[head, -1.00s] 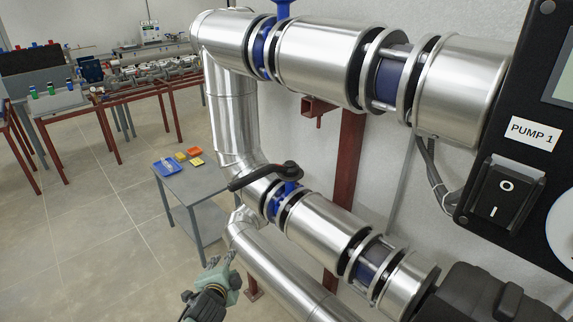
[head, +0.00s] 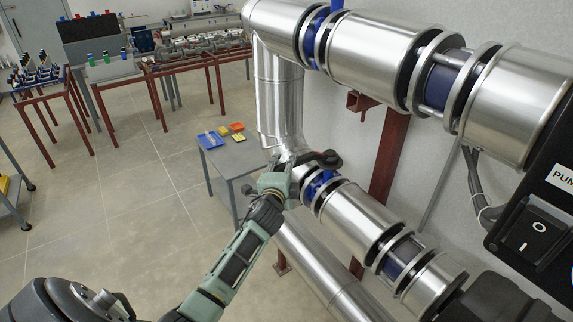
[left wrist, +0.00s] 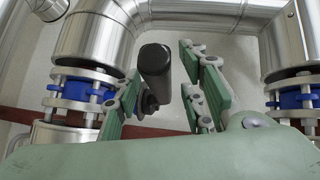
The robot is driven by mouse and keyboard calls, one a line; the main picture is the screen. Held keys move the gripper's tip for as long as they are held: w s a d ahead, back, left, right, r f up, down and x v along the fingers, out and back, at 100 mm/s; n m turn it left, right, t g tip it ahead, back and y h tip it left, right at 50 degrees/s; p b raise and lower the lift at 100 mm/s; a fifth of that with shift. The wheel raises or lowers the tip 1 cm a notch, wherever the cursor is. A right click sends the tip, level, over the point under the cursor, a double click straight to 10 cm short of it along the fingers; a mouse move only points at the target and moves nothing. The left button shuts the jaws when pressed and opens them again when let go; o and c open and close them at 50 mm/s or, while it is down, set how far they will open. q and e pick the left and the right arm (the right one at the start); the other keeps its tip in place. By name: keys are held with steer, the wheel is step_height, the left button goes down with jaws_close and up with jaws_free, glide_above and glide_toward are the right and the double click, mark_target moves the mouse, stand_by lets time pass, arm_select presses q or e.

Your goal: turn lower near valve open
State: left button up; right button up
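The lower valve's black lever handle (head: 325,159) sits above a blue valve body (head: 318,186) on the lower metal pipe in the head view. My left gripper (head: 280,172) is at the handle's free end and hides that part. In the left wrist view, the dark handle end (left wrist: 155,68) stands in the gap between the two green-padded fingers of my left gripper (left wrist: 163,95). The fingers are apart, with the handle closer to the left one. I cannot tell whether either finger touches it. My right gripper is not in view.
An upper pipe with a blue valve (head: 318,35) runs above. A black pump panel (head: 535,215) is at the right. A small grey table (head: 232,160) with colored trays stands behind the gripper.

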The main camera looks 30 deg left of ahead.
arm_select(q)
steer(key=shift+w+a+f, duration=0.1)
steer(key=shift+w+a, duration=0.15)
steer(key=shift+w, duration=0.3)
steer(key=shift+c, duration=0.4)
jaws_close()
